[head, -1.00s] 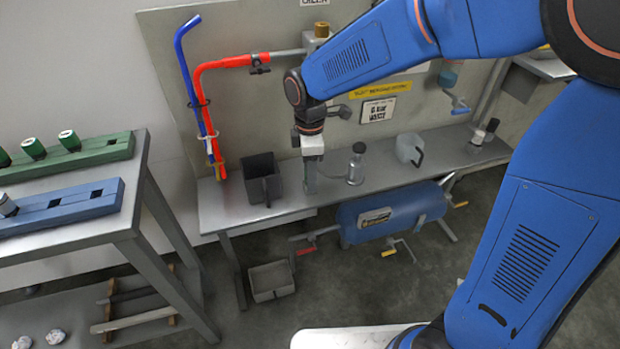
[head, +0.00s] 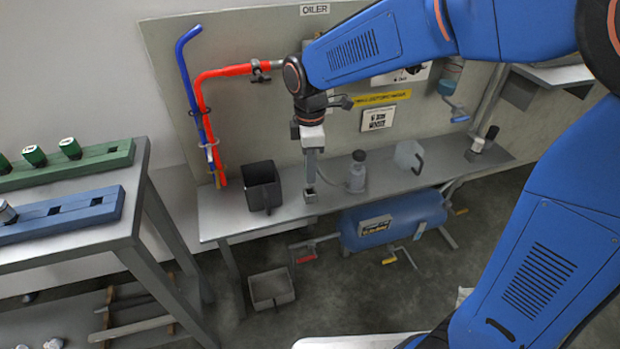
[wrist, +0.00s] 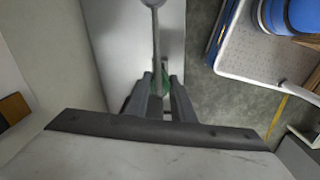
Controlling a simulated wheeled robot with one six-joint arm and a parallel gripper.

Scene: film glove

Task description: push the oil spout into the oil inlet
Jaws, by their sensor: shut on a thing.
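A grey oil can (head: 356,174) stands upright on the metal bench. Its thin spout (head: 328,180) reaches left toward my gripper (head: 311,184). My gripper points straight down over the bench, left of the can. In the wrist view the spout (wrist: 157,45) runs from the top edge to between the fingers of my gripper (wrist: 161,75), which are shut on it. A green part (wrist: 164,86) shows just behind the spout between the fingers. A small pale block (head: 310,196) sits under my fingertips at the bench front. I cannot tell where the oil inlet opening is.
A black open bin (head: 263,187) stands left of my gripper, and a clear jug (head: 408,155) stands right of the can. Red and blue pipes (head: 206,120) rise at the bench's left. A blue tank (head: 395,222) lies below. The bare bench (head: 228,215) is free at left.

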